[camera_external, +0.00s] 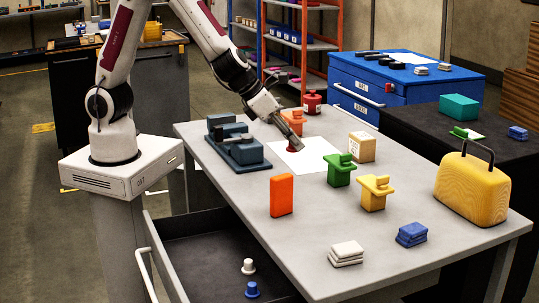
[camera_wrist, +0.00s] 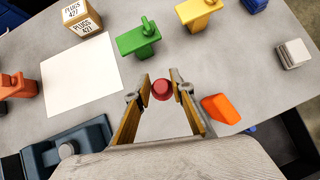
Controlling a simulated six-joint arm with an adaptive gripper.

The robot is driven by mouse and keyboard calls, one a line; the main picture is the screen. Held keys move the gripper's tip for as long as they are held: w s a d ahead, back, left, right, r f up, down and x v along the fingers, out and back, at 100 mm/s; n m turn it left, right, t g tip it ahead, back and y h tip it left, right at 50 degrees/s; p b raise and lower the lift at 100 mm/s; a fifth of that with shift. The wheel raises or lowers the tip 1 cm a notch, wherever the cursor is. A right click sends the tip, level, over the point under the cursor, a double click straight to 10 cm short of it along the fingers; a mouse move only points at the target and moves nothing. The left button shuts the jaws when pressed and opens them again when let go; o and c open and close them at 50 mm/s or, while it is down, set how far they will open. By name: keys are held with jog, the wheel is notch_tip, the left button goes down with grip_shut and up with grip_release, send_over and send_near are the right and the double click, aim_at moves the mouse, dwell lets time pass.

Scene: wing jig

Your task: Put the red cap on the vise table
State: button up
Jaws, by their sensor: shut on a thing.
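My gripper (camera_external: 291,145) is shut on the red cap (camera_external: 292,149). In the wrist view, the red cap (camera_wrist: 161,89) sits between the two fingertips of my gripper (camera_wrist: 162,86). The cap appears to be held above the grey table (camera_external: 240,192), beyond the edge of the white sheet in the wrist view. The blue-grey vise (camera_external: 237,146) stands on this table, left of my gripper in the external view. The vise (camera_wrist: 65,150) also shows at the lower left of the wrist view.
A green part (camera_external: 340,171), a yellow part (camera_external: 374,192), an orange block (camera_external: 281,195) and a box (camera_external: 362,147) stand around the white sheet (camera_external: 310,158). The table's middle front is clear.

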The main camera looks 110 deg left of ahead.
jog(key=w+a+f+n+g+y, duration=0.1)
jog(key=w+a+n, duration=0.1)
jog(key=a, duration=2.1)
jog(key=w+a+f+n+g+y, duration=0.2)
jog(key=a+n, duration=0.3)
jog(key=a, duration=1.7)
jog(key=shift+w+a+g, duration=0.3)
jog(key=shift+a, duration=0.05)
jog(key=shift+f, duration=0.1)
jog(key=shift+f, duration=3.1)
jog(key=shift+f, duration=1.9)
